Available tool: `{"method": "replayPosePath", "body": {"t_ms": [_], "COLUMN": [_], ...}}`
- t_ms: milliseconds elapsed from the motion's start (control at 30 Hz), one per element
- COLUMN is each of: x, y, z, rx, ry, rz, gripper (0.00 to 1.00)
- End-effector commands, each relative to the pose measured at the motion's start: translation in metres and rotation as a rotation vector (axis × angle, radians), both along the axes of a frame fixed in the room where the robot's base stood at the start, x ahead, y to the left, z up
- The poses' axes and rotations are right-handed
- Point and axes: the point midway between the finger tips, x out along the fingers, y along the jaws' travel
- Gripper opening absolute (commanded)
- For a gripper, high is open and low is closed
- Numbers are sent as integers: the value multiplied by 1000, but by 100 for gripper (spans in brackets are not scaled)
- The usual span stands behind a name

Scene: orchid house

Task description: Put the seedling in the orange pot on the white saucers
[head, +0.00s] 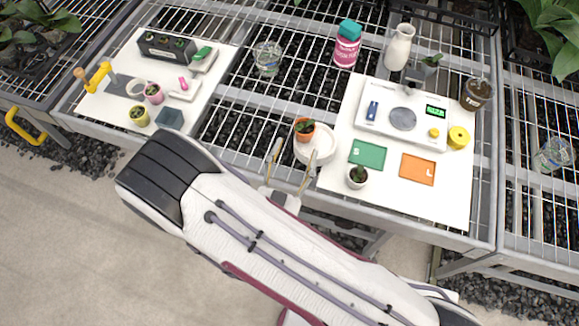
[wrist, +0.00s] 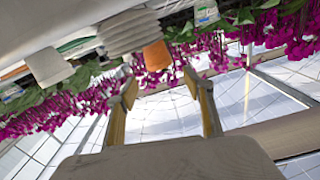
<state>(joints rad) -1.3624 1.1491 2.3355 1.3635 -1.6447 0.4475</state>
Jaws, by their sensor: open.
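The orange pot (head: 304,137) holds a small green seedling (head: 305,126). It stands on the stack of round white saucers (head: 322,154), towards the upper-left side of the top one. In the wrist view, which is upside down, the orange pot (wrist: 157,56) rests against the ridged saucer stack (wrist: 128,34). My gripper (head: 294,150) is open and empty. Its fingers point at the pot from the front edge of the bench, apart from it. In the wrist view the gripper (wrist: 162,82) has clear space between its fingers; the seedling is not clear there.
A pink-labelled bottle (head: 346,48) and a white vase (head: 398,48) stand behind. Bare mesh lies left of the saucers.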

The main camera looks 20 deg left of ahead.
Motion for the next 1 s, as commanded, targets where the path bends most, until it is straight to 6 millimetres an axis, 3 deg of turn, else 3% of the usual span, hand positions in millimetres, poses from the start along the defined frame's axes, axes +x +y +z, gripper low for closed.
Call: {"method": "replayPosePath", "body": {"t_ms": [433,1000], "x": [-34,-39], "y": [0,-1], "z": [0,0], "rx": [-1,-1], "ry": [0,0], "rz": [1,0], "gripper": [52,52]}}
